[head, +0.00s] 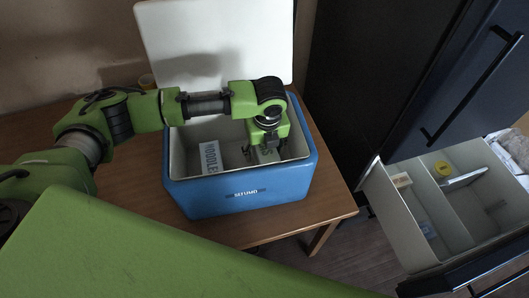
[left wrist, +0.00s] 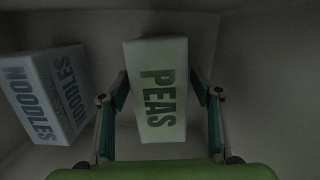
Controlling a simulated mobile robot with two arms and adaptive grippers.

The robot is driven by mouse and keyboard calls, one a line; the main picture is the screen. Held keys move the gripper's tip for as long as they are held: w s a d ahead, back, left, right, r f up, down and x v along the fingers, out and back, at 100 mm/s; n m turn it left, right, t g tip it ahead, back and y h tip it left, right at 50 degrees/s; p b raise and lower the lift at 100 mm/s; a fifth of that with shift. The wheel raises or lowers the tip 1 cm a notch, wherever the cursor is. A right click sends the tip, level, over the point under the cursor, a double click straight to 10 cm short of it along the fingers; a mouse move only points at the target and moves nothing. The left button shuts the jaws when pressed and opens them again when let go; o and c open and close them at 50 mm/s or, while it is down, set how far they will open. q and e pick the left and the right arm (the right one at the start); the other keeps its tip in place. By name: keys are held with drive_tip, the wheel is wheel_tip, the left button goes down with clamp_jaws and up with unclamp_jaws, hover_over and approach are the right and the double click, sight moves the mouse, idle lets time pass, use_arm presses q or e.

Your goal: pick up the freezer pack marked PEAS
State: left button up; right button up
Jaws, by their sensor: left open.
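The pack marked PEAS (left wrist: 158,92) is a pale box standing inside the blue cool box (head: 245,200). In the left wrist view it lies between the two fingers of my left gripper (left wrist: 163,92), with a small gap visible on each side. The gripper is open. In the head view my left gripper (head: 266,154) reaches down into the cool box from above, and the arm and gripper mostly hide the PEAS pack there. My right gripper is not in view.
A box marked NOODLES (head: 211,157) stands in the cool box to the left; it also shows in the left wrist view (left wrist: 48,95). The cool box stands on a wooden table (head: 330,195), its white lid (head: 215,40) raised behind. An open freezer drawer (head: 405,225) is at right.

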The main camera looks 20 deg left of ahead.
use_arm(q)
wheel_tip(320, 180, down, 2)
drive_tip(key=shift+w+a, duration=0.1)
drive_tip(key=shift+w, duration=0.05)
drive_tip(key=shift+c, duration=0.3)
drive_tip(key=c, duration=1.4)
